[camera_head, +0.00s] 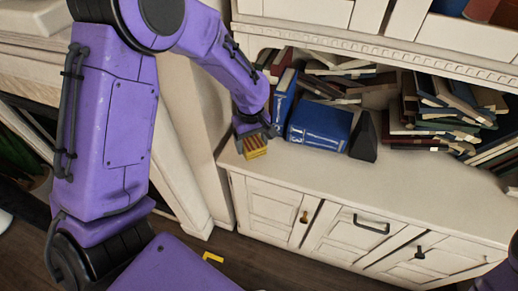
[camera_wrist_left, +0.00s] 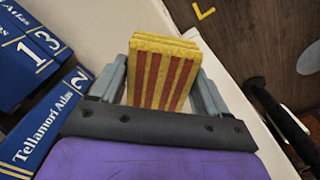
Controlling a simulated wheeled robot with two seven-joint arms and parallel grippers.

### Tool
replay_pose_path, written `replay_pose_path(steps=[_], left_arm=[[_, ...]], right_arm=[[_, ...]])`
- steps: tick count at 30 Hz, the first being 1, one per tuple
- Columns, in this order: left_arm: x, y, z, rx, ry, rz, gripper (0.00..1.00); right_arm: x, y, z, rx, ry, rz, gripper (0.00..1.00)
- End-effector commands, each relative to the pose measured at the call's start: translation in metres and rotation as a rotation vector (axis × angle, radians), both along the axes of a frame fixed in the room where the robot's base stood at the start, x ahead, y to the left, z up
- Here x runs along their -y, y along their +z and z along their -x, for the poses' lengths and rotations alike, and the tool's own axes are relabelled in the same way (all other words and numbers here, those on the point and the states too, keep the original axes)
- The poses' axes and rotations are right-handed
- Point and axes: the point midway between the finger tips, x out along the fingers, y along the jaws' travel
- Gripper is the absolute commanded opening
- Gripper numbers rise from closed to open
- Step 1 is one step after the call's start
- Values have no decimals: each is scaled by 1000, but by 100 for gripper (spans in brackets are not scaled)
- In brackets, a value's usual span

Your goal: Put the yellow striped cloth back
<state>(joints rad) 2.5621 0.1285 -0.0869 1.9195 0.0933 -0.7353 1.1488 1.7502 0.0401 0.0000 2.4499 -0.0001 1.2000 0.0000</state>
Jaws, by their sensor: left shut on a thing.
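The yellow striped cloth (camera_head: 256,153) shows as a folded block with red stripes. It is between the fingers of my left gripper (camera_head: 254,138), which is shut on it at the left end of the white cabinet top. In the left wrist view the cloth (camera_wrist_left: 163,75) stands out from between both grey fingers, its stripes running lengthwise. I cannot tell whether the cloth touches the cabinet top. My right gripper is not in view.
Blue atlas volumes (camera_head: 320,126) stand and lie just right of my left gripper, with a dark wedge-shaped object (camera_head: 364,138) beside them. Piles of books (camera_head: 445,110) fill the right of the shelf. The front strip of the cabinet top (camera_head: 400,185) is clear. A yellow corner mark (camera_head: 213,257) lies on the floor.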

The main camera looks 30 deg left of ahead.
Motion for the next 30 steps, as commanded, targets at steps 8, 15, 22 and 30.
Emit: replay_pose_path(steps=[8,15,22,30], left_arm=[[-2,-45,-34,-5,1,0,52],[-2,-79,-39,-6,-2,1,52],[-1,-82,-39,-4,-3,0,52],[-1,-85,-39,-4,-2,0,100]], right_arm=[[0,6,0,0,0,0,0],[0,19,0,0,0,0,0],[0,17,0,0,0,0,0],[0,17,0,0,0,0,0]])
